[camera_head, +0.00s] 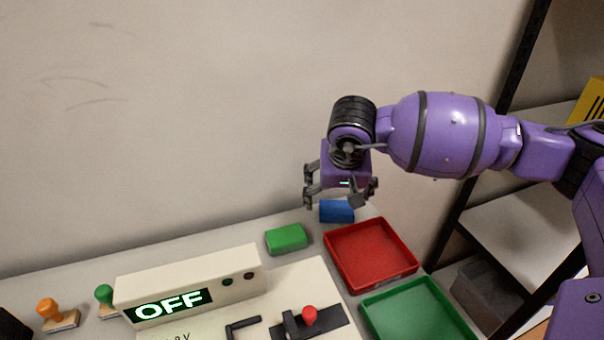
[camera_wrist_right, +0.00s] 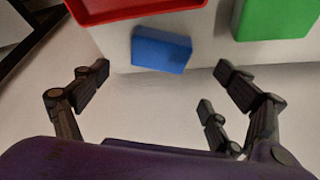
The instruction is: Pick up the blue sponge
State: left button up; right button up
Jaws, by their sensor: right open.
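The blue sponge (camera_head: 337,211) is a small block lying on the table near its back edge, behind the red tray and right of the green sponge. It also shows in the right wrist view (camera_wrist_right: 161,50), ahead of the fingers and clear of them. My right gripper (camera_head: 341,194) is open and empty, above and a little behind the blue sponge in the head view. Its spread dark fingers (camera_wrist_right: 153,92) show in the right wrist view with nothing between them. My left gripper is not in view.
A green block (camera_head: 286,240) lies left of the blue sponge. A red tray (camera_head: 415,274) and a green tray (camera_head: 420,318) stand in front. A white box with an OFF display (camera_head: 192,284) and stamps (camera_head: 57,316) are to the left. A shelf (camera_head: 510,225) stands at the right.

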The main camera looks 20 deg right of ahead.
aim_at(337, 207)
jog(key=x, duration=0.4)
jog(key=s+x, duration=0.1)
jog(key=shift+w+f, duration=0.15)
jog(key=shift+f, duration=0.4)
jog(key=c, duration=1.1)
jog(key=shift+r, duration=0.2)
jog(key=shift+r, duration=0.3)
notch_tip(337, 207, up, 2)
jog(key=shift+w+r, duration=0.1)
jog(key=s+a+r, duration=0.3)
jog(key=s+r, duration=0.7)
jog(key=s, duration=0.3)
jog(key=shift+s+a, duration=0.3)
jog(key=shift+s, duration=0.05)
